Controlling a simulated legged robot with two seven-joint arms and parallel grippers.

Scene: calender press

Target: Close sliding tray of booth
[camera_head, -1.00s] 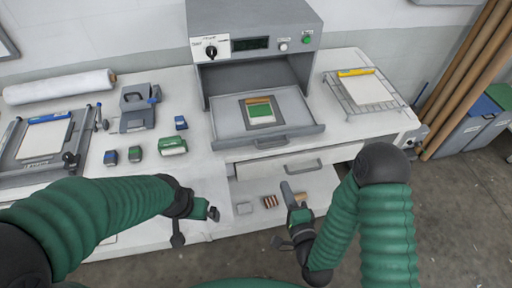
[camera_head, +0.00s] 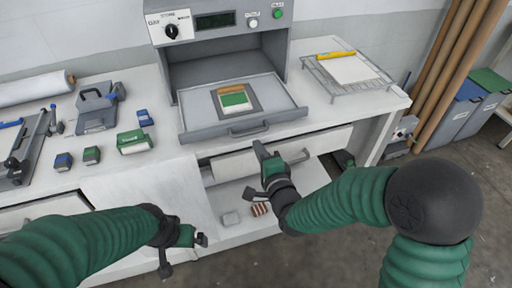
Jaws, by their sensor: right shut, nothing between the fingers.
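The grey booth (camera_head: 222,50) stands at the back of the bench, with a dial and display on its front. Its sliding tray (camera_head: 200,128) is pulled out toward me and carries a dark plate with a green and white block (camera_head: 235,99). The tray's front handle (camera_head: 248,129) faces me. My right gripper (camera_head: 259,150) is shut and empty, just below and in front of the tray handle, apart from it as far as I can see. My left gripper (camera_head: 200,239) is low at the left, in front of the bench, away from the tray; its jaw state is unclear.
A wire rack (camera_head: 345,78) stands right of the booth. A green stamp (camera_head: 133,141) and several small items lie on the left. Small blocks lie on the lower shelf.

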